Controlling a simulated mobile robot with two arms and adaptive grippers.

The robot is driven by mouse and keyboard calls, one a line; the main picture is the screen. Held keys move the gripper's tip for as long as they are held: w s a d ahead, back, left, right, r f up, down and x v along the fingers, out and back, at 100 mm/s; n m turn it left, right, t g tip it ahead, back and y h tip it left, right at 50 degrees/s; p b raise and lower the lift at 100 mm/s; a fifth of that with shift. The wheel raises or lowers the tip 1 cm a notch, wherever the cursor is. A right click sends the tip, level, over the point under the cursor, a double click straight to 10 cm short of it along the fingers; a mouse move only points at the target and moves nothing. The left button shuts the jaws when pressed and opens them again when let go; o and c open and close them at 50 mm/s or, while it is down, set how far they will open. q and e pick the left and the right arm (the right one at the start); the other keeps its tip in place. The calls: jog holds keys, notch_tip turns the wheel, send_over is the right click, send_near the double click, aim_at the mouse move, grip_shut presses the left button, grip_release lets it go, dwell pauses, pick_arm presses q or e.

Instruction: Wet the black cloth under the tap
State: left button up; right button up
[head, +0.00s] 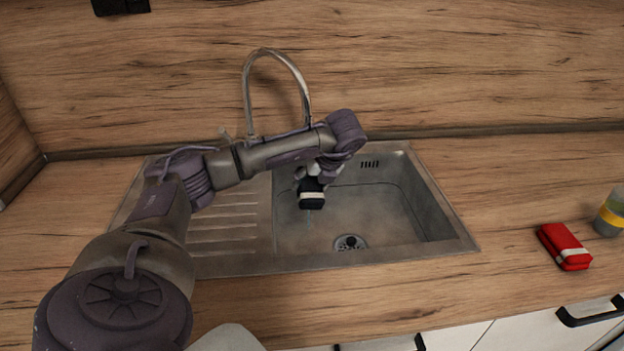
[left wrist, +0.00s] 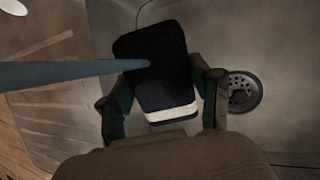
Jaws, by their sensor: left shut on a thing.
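The black cloth (head: 312,195), folded into a block with a white band, is in the head view over the left part of the sink basin. My left gripper (head: 313,181) is shut on it and holds it above the basin floor. In the left wrist view the cloth (left wrist: 158,75) sits between both fingers. The chrome tap (head: 277,52) arches over the basin, its lower spout end hidden behind my arm. A bluish water stream (left wrist: 65,72) reaches the cloth in the left wrist view. My right gripper is not in view.
The steel sink (head: 432,210) has a ribbed drainboard (head: 225,232) on the left and a drain (head: 350,242) in the basin. A red folded cloth (head: 563,246) and a yellow-banded container (head: 610,213) are on the right counter. The basin's right side is empty.

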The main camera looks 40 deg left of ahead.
aim_at(319, 192)
pick_arm(q)
jog(key=shift+d, duration=0.15)
jog(key=shift+s+d+p, duration=0.15)
jog(key=shift+d+p, duration=0.15)
jog(key=shift+d, duration=1.35)
jog(key=shift+s+d, duration=0.15)
jog(key=shift+d, duration=2.1)
jog(key=d+r+p, duration=0.4)
jog(key=d, duration=0.1)
jog(key=shift+s+p, duration=0.2)
jog(key=shift+p, duration=0.2)
